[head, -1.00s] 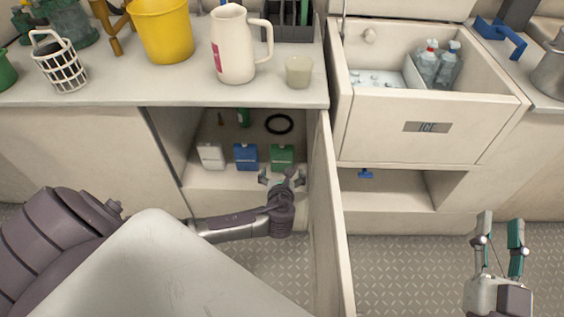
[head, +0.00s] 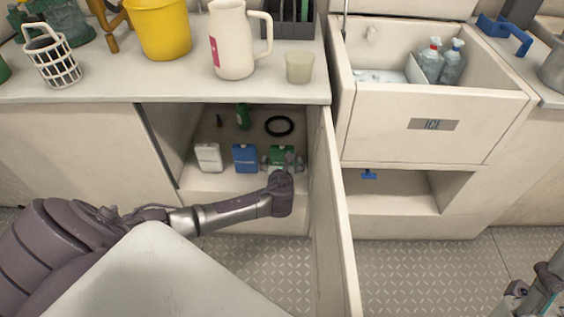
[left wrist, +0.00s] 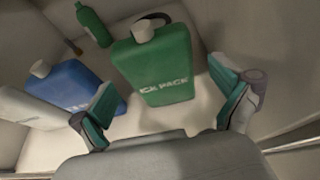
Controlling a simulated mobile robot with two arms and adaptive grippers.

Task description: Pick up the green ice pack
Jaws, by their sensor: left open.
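The green ice pack (head: 282,150) stands upright on the cabinet floor, at the right of a row of three. In the left wrist view the green ice pack (left wrist: 158,65) shows its white cap and lettering. My left gripper (head: 281,164) is open right in front of it and partly hides it in the head view. In the left wrist view the two fingers of my left gripper (left wrist: 168,103) are spread wide, one to each side of the pack's lower part, with a gap on the right. My right gripper (head: 541,293) shows only partly at the lower right edge, apart from everything.
A blue ice pack (head: 245,158) and a white one (head: 209,157) stand left of the green one. A black ring (head: 279,126) and a green bottle (head: 243,116) are behind. The open cabinet door (head: 335,220) stands close on the right; the counter (head: 190,91) is above.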

